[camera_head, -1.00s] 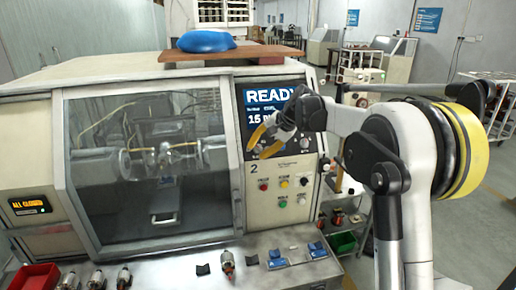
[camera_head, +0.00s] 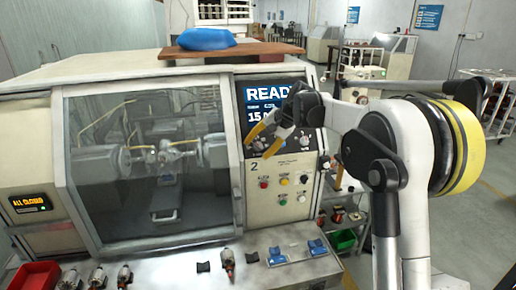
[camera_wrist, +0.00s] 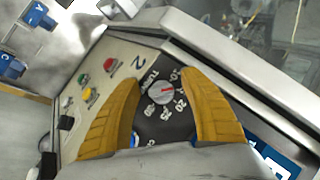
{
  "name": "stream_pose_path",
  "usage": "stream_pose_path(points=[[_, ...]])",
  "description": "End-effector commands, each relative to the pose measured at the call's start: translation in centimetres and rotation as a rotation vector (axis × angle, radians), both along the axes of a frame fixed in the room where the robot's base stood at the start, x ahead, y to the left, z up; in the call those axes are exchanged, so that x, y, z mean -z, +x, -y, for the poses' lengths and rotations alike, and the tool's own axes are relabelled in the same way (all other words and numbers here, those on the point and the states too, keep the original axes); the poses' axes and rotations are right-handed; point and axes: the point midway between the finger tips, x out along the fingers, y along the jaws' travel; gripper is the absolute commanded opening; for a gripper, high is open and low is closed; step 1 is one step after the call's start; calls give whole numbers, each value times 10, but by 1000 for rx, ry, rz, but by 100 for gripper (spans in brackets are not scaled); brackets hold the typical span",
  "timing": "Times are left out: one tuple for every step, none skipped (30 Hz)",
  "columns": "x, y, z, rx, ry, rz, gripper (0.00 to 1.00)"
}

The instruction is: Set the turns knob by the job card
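The screen (camera_head: 262,97) reads "READY" and a partly covered "15". I cannot make out a job card.
Red, yellow and green buttons (camera_head: 283,203) sit below the knob plate. The winding machine's window (camera_head: 150,205) is closed, and a sign (camera_head: 30,204) reads "ALL CLOSED". The bench in front holds several armatures, blue blocks (camera_head: 277,257) and a red bin (camera_head: 38,277).

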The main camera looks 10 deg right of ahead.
Motion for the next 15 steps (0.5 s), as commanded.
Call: stream_pose_path(points=[[0,0,0,0,0,0,52],[-1,0,1,0,0,0,52],[-3,-1,2,1,0,0,52],[-5,-3,3,1,0,0,52],[-8,-4,4,1,0,0,52],[-13,-7,7,1,0,0,52],[-17,-9,9,1,0,0,52],[-21,-12,11,1,0,0,52],[-28,-16,15,1,0,0,52],[-34,-18,17,1,0,0,52],[-40,-21,21,2,0,0,52],[-47,-26,25,4,0,0,52],[-53,-29,27,3,0,1,52],[-58,-31,30,1,0,0,52],[-65,-35,33,1,0,0,52]])
